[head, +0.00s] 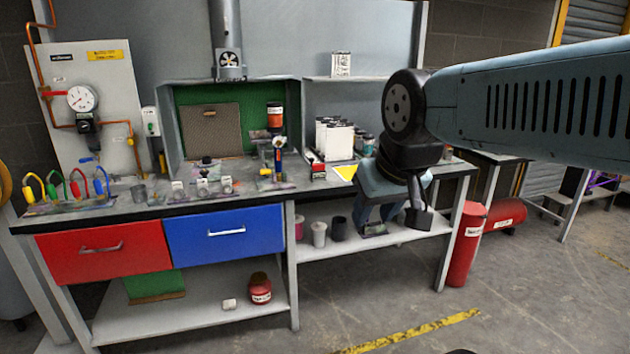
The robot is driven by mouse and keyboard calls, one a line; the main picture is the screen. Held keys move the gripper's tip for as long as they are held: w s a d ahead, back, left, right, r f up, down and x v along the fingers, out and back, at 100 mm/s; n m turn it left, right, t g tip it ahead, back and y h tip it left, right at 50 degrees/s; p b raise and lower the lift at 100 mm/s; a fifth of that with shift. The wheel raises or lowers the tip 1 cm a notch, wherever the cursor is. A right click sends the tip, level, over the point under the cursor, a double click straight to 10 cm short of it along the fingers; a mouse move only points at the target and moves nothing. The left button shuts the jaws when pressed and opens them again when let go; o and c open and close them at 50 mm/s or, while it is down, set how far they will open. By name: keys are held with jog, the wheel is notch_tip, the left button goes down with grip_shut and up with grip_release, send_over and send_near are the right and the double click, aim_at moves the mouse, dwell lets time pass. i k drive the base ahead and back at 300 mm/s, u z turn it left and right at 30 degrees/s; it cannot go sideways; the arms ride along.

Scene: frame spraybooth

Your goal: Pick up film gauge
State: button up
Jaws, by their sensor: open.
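I cannot tell for sure which thing is the film gauge. Several small items stand on the workbench (150,208), among them a small red-and-white item (318,171) right of centre and three small pale blocks with dark tops (202,187) above the drawers. All are too small to name. My gripper (393,222) hangs in front of the bench's right part, pointing down. Its fingers are apart and I see nothing held between them. My gripper and arm hide part of the bench's right end.
A yellow-marked sheet (346,172) and several white containers (335,140) are near the bench's right side. A spray booth (210,95) stands at the back. Below are red (105,262) and blue drawers (225,247). A red cylinder (464,250) stands at right. The front floor is mostly clear.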

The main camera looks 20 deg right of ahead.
aim_at(318, 172)
jog(key=z, duration=0.6)
jog(key=i, duration=1.75)
jog(key=u, duration=0.55)
jog(key=k, duration=0.8)
jog(key=u, duration=0.15)
jog(key=i, duration=0.8)
jog(key=z, duration=0.1)
